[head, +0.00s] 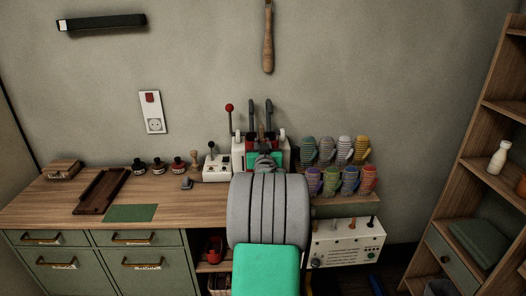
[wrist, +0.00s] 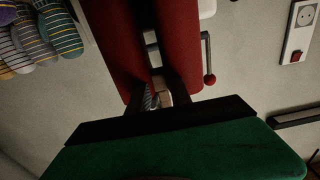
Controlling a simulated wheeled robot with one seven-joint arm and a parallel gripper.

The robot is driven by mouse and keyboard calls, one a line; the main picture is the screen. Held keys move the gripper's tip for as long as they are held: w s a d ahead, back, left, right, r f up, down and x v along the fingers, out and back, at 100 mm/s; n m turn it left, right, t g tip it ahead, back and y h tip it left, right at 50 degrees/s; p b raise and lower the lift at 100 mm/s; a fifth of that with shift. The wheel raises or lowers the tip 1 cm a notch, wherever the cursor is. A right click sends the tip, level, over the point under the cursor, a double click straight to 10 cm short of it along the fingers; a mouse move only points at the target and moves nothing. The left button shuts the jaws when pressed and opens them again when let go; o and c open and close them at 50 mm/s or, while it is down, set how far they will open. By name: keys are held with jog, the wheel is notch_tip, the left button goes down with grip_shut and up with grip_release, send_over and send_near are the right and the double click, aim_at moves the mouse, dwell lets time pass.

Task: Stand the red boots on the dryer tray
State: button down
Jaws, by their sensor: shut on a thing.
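My gripper (wrist: 160,92) is shut on the boots where the shafts come together. In the head view my gripper (head: 264,160) is largely hidden by my own arm, in front of a white machine (head: 240,147) with two upright dark posts. Only slivers of red show there. A shallow dark brown tray (head: 103,190) lies empty on the left of the bench; I cannot tell whether it is the dryer tray.
The wooden bench (head: 50,207) carries a green mat (head: 130,213), several dark bottles and a small white lever box (head: 216,168). Striped mittens (head: 326,150) stand on the right. A red-knobbed lever (head: 230,108) rises beside the machine. A shelf unit (head: 480,130) is far right.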

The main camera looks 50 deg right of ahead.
jog(key=shift+d+f, duration=0.15)
jog(key=shift+f, duration=1.5)
jog(key=shift+f, duration=0.1)
jog(key=c, duration=1.2)
grip_release()
jog(key=shift+o, duration=0.2)
